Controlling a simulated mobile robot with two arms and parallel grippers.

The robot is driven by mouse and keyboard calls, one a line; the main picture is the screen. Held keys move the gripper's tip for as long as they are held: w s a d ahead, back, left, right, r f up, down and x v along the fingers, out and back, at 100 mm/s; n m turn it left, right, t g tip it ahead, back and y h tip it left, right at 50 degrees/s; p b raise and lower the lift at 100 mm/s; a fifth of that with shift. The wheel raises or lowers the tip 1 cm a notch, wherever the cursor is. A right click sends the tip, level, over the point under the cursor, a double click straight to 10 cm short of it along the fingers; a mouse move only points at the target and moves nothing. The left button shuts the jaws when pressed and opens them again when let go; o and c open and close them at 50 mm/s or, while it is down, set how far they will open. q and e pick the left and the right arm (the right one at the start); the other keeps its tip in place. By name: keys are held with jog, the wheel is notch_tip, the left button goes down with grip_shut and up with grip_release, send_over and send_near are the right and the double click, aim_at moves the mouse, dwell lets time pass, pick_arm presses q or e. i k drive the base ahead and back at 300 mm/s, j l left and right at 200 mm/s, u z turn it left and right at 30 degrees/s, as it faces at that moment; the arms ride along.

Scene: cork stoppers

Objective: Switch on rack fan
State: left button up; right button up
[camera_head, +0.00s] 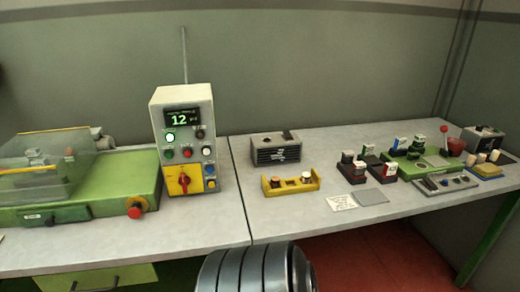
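A pale control box (184,140) stands upright on the grey bench, with a green "12" on its dark display (182,117). Below are a lit white lamp or button (170,137), a dark knob (200,134), and small green, red and white buttons. A grey vented box (275,150) with dark parts on top stands to the right. The labels are too small to read, so I cannot tell which control or box belongs to the rack fan. Neither gripper is in view.
A green machine (90,185) with a clear cover and red knob (135,211) stands left. A yellow rack (290,185) holds small pieces.

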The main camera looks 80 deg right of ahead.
aim_at(288, 135)
jog(key=z, duration=3.4)
